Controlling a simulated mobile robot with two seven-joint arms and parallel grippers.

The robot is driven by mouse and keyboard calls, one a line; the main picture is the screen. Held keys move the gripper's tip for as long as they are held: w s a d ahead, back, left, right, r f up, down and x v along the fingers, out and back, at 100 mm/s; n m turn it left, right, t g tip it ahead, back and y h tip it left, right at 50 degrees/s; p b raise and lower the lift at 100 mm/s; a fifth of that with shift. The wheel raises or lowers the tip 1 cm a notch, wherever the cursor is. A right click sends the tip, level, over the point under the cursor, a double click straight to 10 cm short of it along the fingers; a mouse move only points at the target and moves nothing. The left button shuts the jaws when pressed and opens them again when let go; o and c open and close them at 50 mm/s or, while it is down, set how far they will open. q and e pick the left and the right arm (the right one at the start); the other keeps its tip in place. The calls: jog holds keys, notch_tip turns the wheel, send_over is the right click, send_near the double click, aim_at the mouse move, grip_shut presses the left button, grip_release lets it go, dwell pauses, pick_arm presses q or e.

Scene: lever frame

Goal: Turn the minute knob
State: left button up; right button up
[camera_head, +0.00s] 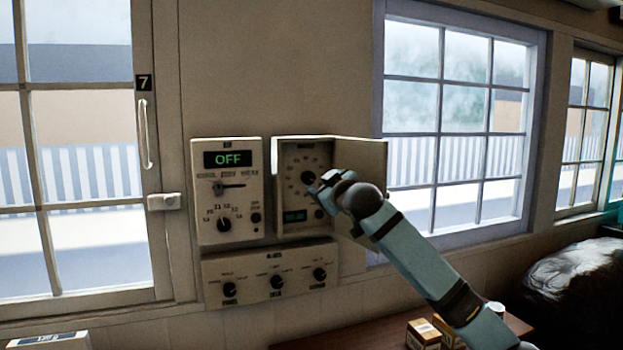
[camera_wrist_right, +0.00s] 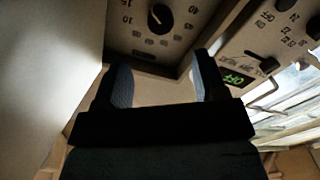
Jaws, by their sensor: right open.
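A dark round knob ringed by numbers, likely the minute knob (camera_head: 308,177), sits on a beige box (camera_head: 288,190) on the wall. The box's cover (camera_head: 362,162) stands open to the right. In the right wrist view the knob (camera_wrist_right: 158,17) shows near the top, its dial marked with numbers such as 15 and 10. My right gripper (camera_head: 322,188) is in front of the box, just below and right of the knob. In the right wrist view its two fingers (camera_wrist_right: 163,82) are apart, with nothing between them and the knob beyond their tips. My left gripper is not in view.
Left of the box is a panel (camera_head: 240,205) with a green OFF display and a lever. A low panel (camera_head: 270,262) with three knobs is below. Small boxes (camera_head: 424,334) stand on a brown table. Windows flank the panels.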

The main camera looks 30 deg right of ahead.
aim_at(310, 179)
jog(key=p+x, duration=0.2)
jog(key=x, duration=0.7)
jog(key=shift+w+a, duration=0.1)
jog(key=shift+w, duration=0.4)
jog(key=c, duration=0.9)
